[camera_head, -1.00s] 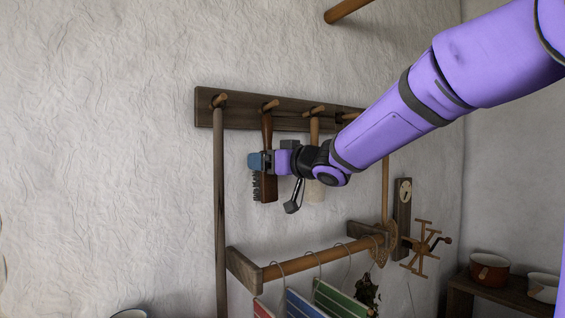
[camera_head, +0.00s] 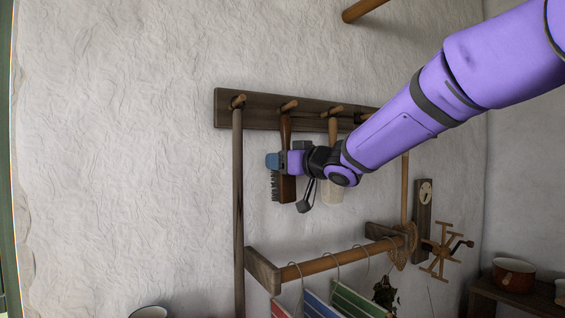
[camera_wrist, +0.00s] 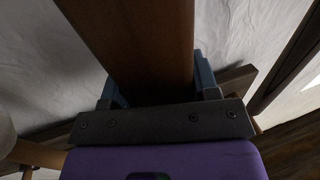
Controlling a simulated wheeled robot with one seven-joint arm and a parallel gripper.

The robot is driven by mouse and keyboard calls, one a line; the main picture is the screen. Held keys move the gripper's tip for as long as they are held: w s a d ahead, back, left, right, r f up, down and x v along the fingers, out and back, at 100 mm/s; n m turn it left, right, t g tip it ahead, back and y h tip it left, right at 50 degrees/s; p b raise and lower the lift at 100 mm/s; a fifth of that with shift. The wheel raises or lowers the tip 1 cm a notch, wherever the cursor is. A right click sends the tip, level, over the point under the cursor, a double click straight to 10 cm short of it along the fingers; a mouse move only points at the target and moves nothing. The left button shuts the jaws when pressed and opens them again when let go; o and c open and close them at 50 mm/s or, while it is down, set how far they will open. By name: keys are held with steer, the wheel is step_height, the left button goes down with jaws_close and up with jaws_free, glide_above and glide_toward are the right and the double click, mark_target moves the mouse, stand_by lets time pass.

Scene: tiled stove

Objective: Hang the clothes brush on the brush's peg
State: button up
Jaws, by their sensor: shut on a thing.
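The clothes brush (camera_head: 287,188) has a dark brown wooden back and handle, with dark bristles facing left. It hangs upright, handle up, in front of the wall below the second peg from the left (camera_head: 289,105). Its handle top is right at that peg; I cannot tell whether the peg bears it. My gripper (camera_head: 278,161) is shut on the brush, around its upper body below the handle. In the wrist view the brush's brown wood (camera_wrist: 140,40) fills the space between the blue fingers. The wrist view does not show the peg clearly.
The dark peg board (camera_head: 258,118) also carries a long pole (camera_head: 238,200) on the left and a pale-headed tool (camera_head: 332,185) close to the right of my gripper. Below is a rail (camera_head: 322,264) with hangers and coloured cloths. Bare wall lies to the left.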

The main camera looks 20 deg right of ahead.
steer(key=o, duration=1.1)
steer(key=shift+s+d, duration=0.1)
steer(key=v, duration=1)
steer(key=shift+s+d, duration=0.2)
steer(key=shift+s, duration=0.05)
